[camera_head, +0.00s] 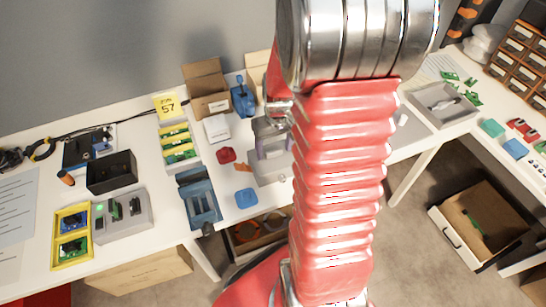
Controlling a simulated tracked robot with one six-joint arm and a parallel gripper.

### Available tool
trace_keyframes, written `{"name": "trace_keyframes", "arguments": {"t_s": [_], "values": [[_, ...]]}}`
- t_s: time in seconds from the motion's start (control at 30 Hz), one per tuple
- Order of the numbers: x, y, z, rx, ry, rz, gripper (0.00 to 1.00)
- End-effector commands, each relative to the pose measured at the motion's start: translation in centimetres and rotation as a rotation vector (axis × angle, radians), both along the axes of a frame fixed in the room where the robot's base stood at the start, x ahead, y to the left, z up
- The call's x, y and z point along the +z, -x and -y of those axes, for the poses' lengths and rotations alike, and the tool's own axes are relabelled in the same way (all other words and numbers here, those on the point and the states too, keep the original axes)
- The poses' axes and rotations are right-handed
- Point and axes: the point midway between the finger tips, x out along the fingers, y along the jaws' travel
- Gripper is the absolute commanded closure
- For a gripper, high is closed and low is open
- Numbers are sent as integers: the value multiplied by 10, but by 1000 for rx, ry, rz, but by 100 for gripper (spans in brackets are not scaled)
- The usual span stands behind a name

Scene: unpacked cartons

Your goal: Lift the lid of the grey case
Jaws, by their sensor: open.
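A grey case (268,174) sits on the white table near the middle of the view, just left of my red ribbed arm. The arm covers its right side. Whether its lid is lifted is hard to tell. My gripper (274,150) shows partly at the left edge of the arm, over the case. Its grey parts blend with the case, so contact is unclear. It is open, and I see nothing held in it.
A blue open box (200,198), a red part (226,155) and a blue block (246,198) lie left of the case. Cartons (206,88) and a blue device (243,98) stand behind. A grey tray (408,92) lies right of the arm.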

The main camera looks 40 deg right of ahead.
Motion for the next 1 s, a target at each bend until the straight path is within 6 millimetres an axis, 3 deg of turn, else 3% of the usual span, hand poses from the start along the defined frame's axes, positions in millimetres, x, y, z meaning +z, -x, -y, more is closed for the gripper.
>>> {"name": "trace_keyframes", "arguments": {"t_s": [0.3, 1.0], "values": [[0, 0, 0, 0, 0, 0, 35], [0, 0, 0, 0, 0, 0, 82]]}}
